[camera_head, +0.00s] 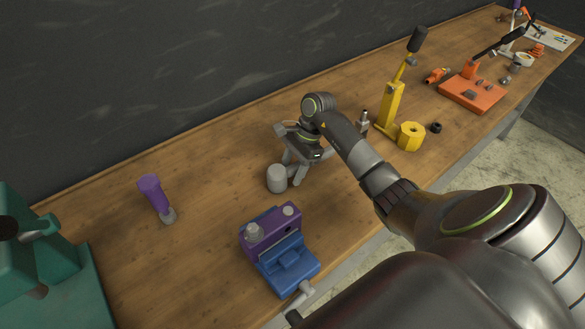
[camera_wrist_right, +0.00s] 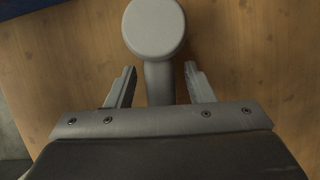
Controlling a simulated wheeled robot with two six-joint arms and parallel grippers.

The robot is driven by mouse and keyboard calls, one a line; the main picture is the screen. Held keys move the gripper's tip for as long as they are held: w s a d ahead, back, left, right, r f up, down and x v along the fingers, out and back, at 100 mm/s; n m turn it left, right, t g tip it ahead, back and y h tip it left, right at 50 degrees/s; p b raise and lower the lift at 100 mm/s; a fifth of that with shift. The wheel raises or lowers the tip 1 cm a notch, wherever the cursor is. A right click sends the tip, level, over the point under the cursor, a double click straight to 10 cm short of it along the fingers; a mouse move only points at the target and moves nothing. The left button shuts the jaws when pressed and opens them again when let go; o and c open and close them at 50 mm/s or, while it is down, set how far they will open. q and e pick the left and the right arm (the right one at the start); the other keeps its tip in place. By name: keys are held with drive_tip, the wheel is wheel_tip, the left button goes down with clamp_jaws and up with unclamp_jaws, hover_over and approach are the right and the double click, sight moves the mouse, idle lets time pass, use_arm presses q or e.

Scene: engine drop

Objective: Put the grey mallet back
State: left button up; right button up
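The grey mallet (camera_head: 277,178) is on the wooden workbench, its round head towards the front left. In the right wrist view its head (camera_wrist_right: 155,28) is at the top, with its handle (camera_wrist_right: 159,82) running back between my fingers. My right gripper (camera_head: 293,169) is over the mallet and hides most of the handle in the head view. In the wrist view the right gripper (camera_wrist_right: 160,85) is open, one finger on each side of the handle with a gap at both sides. My left gripper is not in view.
A blue and purple vise-like block (camera_head: 283,252) stands close in front of the mallet. A yellow stand (camera_head: 389,106) and yellow round part (camera_head: 410,137) are to the right.

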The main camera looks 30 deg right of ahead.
sight(295, 165)
drive_tip(key=shift+r+p, duration=0.1)
drive_tip(key=shift+p, duration=0.45)
drive_tip(key=shift+d, duration=0.15)
drive_tip(key=b+v, duration=0.4)
drive_tip(key=shift+d+r, duration=0.2)
drive_tip(key=b+v, duration=0.1)
drive_tip(key=v, duration=0.3)
drive_tip(key=shift+d+r, duration=0.1)
drive_tip(key=shift+r, duration=0.15)
drive_tip(key=p+v, duration=0.4)
drive_tip(key=v, duration=0.4)
